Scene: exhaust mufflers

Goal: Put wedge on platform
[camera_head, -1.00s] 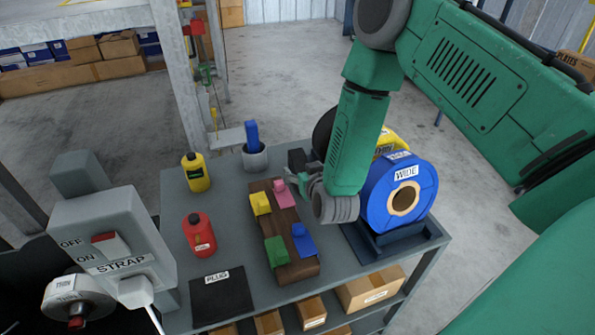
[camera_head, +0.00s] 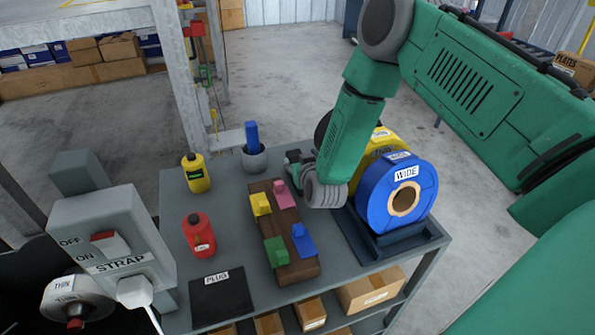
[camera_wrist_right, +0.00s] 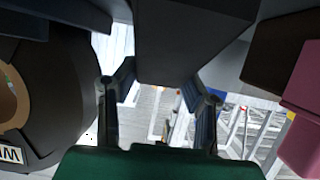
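Yellow (camera_head: 260,203), pink (camera_head: 283,194), green (camera_head: 276,250) and blue (camera_head: 303,240) wedge-like pieces sit on a brown block (camera_head: 290,224) on the grey table. My right gripper (camera_head: 292,158) is low over the table's far part, beyond the brown block and left of the rolls. The pink piece (camera_wrist_right: 303,85) is at that view's right edge. Whether the dark block is a wedge I cannot tell. My left gripper is out of view.
Blue (camera_head: 390,210) and yellow rolls stand close right of my right wrist, a black one behind. A grey cup (camera_head: 254,160), yellow bottle (camera_head: 195,175), red can (camera_head: 199,238) and black PLUG mat (camera_head: 222,300) are on the table. A STRAP switch box (camera_head: 110,240) stands left.

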